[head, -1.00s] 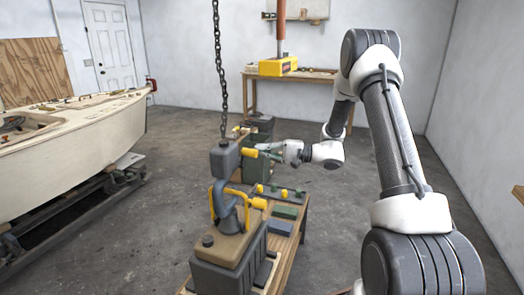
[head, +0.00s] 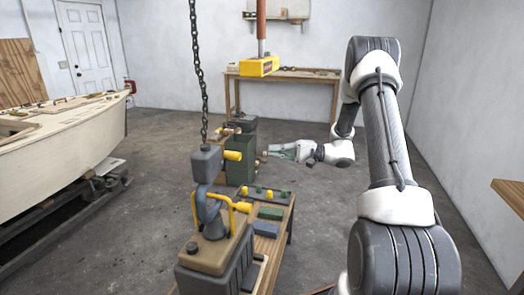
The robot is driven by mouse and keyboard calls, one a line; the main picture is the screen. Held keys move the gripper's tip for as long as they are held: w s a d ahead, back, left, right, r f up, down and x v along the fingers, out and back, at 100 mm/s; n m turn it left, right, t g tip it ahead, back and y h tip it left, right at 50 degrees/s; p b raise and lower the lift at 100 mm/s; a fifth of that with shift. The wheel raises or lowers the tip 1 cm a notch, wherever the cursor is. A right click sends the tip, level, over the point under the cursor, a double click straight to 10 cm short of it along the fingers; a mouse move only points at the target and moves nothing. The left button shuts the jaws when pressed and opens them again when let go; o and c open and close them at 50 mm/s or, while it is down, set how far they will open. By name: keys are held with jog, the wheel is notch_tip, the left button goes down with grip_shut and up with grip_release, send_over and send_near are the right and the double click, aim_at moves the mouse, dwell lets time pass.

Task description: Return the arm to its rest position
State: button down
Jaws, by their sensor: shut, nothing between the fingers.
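My gripper (head: 274,151) is shut and empty. It points left, just right of the dark green box (head: 240,171) behind the bench, and I cannot tell the gap between them. My arm (head: 383,130) stands raised and bent on the right side of the head view, with its forearm reaching down and back to the gripper. The gripper's fingertips look small and partly blend with the background.
A wooden bench (head: 279,238) holds a tan-topped machine (head: 222,254) with a yellow handle and grey head. A chain (head: 197,80) hangs above it. A boat hull (head: 60,135) stands left. A table edge (head: 510,192) is at right.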

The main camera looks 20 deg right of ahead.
jog(key=shift+s+d, duration=0.15)
jog(key=shift+d, duration=0.25)
